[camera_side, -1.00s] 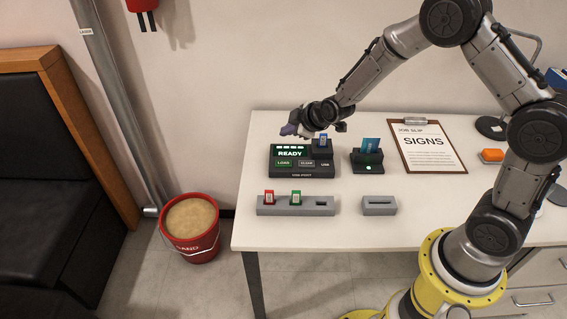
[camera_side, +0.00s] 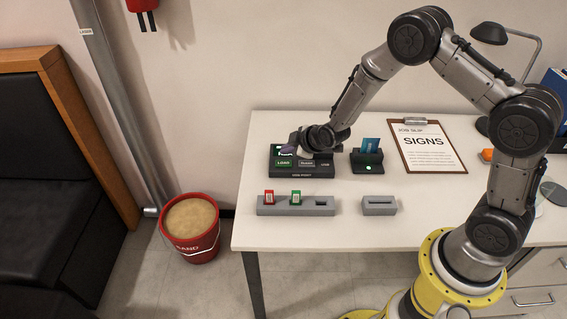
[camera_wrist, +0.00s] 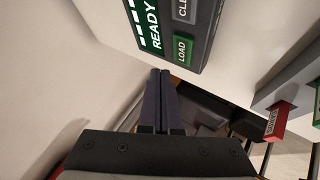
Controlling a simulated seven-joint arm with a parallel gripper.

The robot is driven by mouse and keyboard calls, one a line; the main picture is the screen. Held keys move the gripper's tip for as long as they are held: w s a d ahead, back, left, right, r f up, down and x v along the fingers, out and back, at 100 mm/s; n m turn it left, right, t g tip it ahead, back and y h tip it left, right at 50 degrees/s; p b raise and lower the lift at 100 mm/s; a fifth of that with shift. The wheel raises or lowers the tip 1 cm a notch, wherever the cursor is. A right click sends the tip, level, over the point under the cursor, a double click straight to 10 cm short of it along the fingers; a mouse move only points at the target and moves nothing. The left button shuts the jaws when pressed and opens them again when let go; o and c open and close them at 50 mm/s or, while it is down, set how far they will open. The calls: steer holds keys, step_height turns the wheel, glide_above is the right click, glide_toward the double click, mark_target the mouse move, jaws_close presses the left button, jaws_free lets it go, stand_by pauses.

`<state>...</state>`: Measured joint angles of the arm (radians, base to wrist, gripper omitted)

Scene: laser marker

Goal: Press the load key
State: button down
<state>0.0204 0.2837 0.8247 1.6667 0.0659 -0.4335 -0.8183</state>
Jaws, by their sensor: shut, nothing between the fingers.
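The job port (camera_side: 302,173) is a dark box with a green-lit screen, on the table's left part. Its green LOAD key (camera_side: 283,163) shows at the front left, and also in the wrist view (camera_wrist: 183,50). A grey CLEAR key (camera_wrist: 184,9) is beside it. My gripper (camera_side: 293,142) is shut and empty, low over the box, covering part of the screen. In the wrist view its fingertips (camera_wrist: 160,72) show to the lower left of the LOAD key, apart from it in the picture. I cannot tell their height above the box.
A grey rack (camera_side: 316,206) holds a red stick (camera_side: 269,198) and a green stick (camera_side: 295,198) in front of the box. A dark card stand (camera_side: 366,163) with a blue card is to the right. A small grey slotted block (camera_side: 379,206) stands in front of it.

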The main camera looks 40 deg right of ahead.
mark_target(281, 160)
steer(key=shift+f, duration=1.05)
steer(key=shift+f, duration=0.1)
stand_by(1.3)
steer(key=shift+f, duration=0.35)
steer(key=shift+f, duration=0.35)
stand_by(0.6)
stand_by(0.3)
steer(key=shift+r, duration=0.85)
steer(key=shift+r, duration=2.5)
